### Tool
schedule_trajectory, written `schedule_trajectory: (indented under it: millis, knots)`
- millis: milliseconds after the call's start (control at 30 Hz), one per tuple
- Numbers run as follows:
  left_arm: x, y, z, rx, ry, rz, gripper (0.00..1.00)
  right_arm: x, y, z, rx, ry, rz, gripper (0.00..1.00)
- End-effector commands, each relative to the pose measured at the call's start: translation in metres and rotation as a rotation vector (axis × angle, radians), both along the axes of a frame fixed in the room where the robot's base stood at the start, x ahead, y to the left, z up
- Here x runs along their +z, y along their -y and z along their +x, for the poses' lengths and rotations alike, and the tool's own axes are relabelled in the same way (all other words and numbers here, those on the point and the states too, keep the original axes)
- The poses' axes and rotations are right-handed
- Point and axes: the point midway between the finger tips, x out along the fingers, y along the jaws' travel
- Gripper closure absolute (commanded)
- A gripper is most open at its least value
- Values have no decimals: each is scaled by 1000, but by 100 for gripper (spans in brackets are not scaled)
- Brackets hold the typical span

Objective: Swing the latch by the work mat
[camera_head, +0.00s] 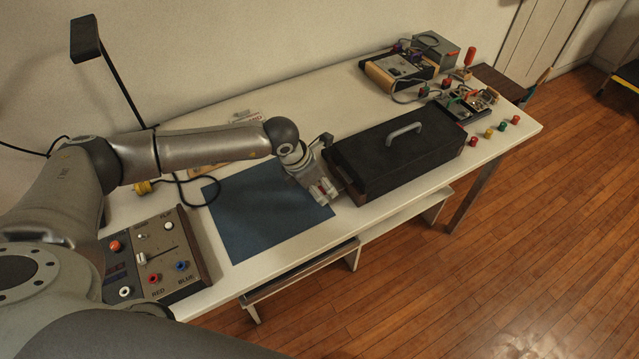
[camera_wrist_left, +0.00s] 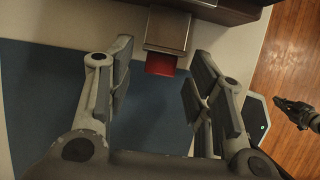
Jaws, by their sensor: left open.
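The work mat is a dark blue sheet (camera_head: 245,215) on the white table. A black case (camera_head: 400,160) with a grey handle lies to its right. In the left wrist view, a metal latch piece (camera_wrist_left: 168,28) with a red tab (camera_wrist_left: 160,65) sticks out from a dark body toward the mat (camera_wrist_left: 45,95). My left gripper (camera_head: 323,190) is over the mat's right edge, beside the case. In the wrist view its two fingers (camera_wrist_left: 160,85) are apart, one on each side of the red tab, with visible gaps. What looks like my right gripper (camera_wrist_left: 295,112) is small and dark over the floor.
A control box (camera_head: 155,255) with knobs and a slider stands left of the mat. A black cable (camera_head: 190,190) lies behind the mat. Electronic devices (camera_head: 405,70) and several coloured knobs (camera_head: 490,132) are at the far right. The mat's near part is clear.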

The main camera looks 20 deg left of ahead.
Motion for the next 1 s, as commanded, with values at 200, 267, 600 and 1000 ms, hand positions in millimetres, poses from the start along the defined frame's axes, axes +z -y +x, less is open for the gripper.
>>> schedule_trajectory:
  millis: [200, 267, 600, 1000]
  knots:
    - [0, 0, 0, 0, -1, -1, 58, -1, 1, -17, 0, -26, -3, 100]
    - [0, 0, 0, 0, -1, -1, 66, -2, 1, -22, 0, -34, -3, 100]
    - [1, 1, 0, 0, -6, 4, 88, -1, 0, -23, -1, -36, -2, 100]
    - [14, 8, 8, -2, -159, 124, 88, 2, -4, -16, -1, -24, 4, 100]
